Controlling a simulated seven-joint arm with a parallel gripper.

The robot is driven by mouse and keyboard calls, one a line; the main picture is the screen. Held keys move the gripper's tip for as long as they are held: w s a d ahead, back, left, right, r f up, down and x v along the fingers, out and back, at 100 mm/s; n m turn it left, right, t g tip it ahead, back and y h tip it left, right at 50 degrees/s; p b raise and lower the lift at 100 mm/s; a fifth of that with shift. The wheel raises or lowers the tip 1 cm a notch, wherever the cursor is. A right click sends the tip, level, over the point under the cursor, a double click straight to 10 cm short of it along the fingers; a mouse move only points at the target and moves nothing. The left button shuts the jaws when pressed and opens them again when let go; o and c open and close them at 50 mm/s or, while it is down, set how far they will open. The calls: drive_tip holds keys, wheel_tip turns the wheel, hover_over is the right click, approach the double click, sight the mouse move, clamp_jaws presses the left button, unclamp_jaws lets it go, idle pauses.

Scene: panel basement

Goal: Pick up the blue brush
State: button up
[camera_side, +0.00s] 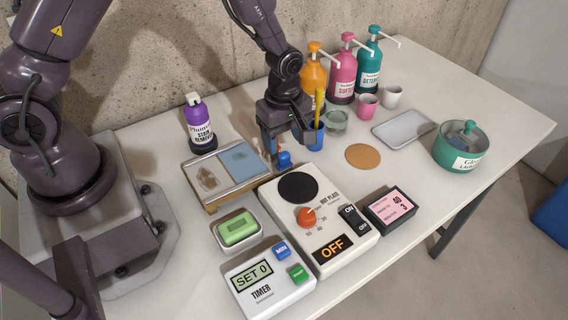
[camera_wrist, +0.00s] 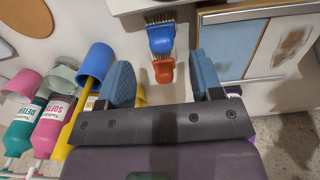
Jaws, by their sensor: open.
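The blue brush (camera_wrist: 160,38), with dark bristles, lies on the table in the wrist view, beside an orange-red brush (camera_wrist: 163,70). In the side view the blue brush (camera_side: 284,159) shows just behind the hot plate and below my gripper (camera_side: 286,142). My gripper is open and pointing down; in the wrist view its fingertips (camera_wrist: 162,66) are spread to either side of the brushes, with nothing held. The orange-red brush is mostly hidden by my gripper in the side view.
A hot plate (camera_side: 325,230) stands close in front, and a board with blue and stained cloth panels (camera_side: 224,190) lies to the left. A blue cup (camera_side: 317,137) with a yellow handle stands close behind right. Pump bottles (camera_side: 341,82) stand further back.

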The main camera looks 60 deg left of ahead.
sight(284, 153)
wheel_tip(284, 153, down, 5)
drive_tip(key=shift+r, duration=0.1)
drive_tip(key=c, duration=1.1)
drive_tip(key=shift+r, duration=0.15)
